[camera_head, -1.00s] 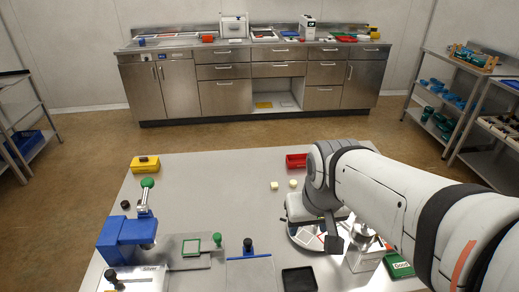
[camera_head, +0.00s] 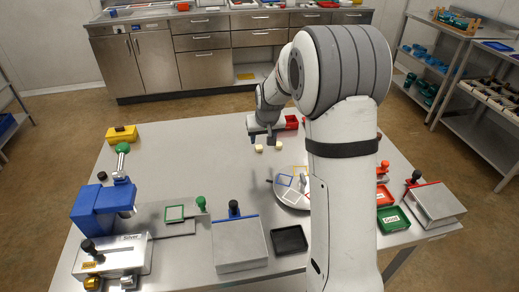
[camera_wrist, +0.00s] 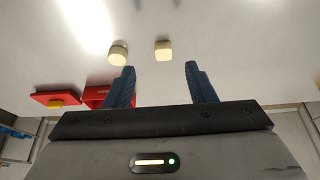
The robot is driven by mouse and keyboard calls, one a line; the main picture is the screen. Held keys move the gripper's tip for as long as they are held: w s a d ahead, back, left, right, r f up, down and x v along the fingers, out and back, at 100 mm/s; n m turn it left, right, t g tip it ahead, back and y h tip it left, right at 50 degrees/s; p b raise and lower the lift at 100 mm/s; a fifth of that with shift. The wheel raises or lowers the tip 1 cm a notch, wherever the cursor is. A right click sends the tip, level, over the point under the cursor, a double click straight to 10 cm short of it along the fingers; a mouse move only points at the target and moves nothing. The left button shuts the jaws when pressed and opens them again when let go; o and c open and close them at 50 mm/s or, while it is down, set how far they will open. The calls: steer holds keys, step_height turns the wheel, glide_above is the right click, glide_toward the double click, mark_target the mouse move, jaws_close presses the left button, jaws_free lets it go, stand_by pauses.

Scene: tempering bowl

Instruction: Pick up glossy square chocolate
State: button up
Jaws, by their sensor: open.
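Two small cream-coloured pieces lie on the grey table in front of my gripper (camera_head: 261,138). The squarish one (camera_wrist: 163,50) is in the wrist view between the lines of my fingers, slightly beyond the tips. It looks to be the left piece (camera_head: 258,148) in the head view. The other piece (camera_wrist: 118,53) looks rounder and lies outside the left finger; in the head view it is on the right (camera_head: 279,145). I cannot tell how glossy either one is. In the wrist view my gripper (camera_wrist: 160,66) is open and empty, and touches neither piece.
A red bin (camera_head: 291,122) stands close behind my gripper. A round plate with coloured frames (camera_head: 287,194) lies nearer and right, partly behind my arm. A blue press (camera_head: 98,212) and a yellow bin (camera_head: 122,133) stand left. The table left of the pieces is clear.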

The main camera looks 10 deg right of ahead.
mark_target(259, 147)
steer(key=x, duration=0.7)
steer(key=shift+w+a+r, duration=0.15)
steer(key=shift+w+a, duration=0.1)
steer(key=shift+w, duration=0.05)
steer(key=shift+c, duration=0.2)
steer(key=c, duration=1)
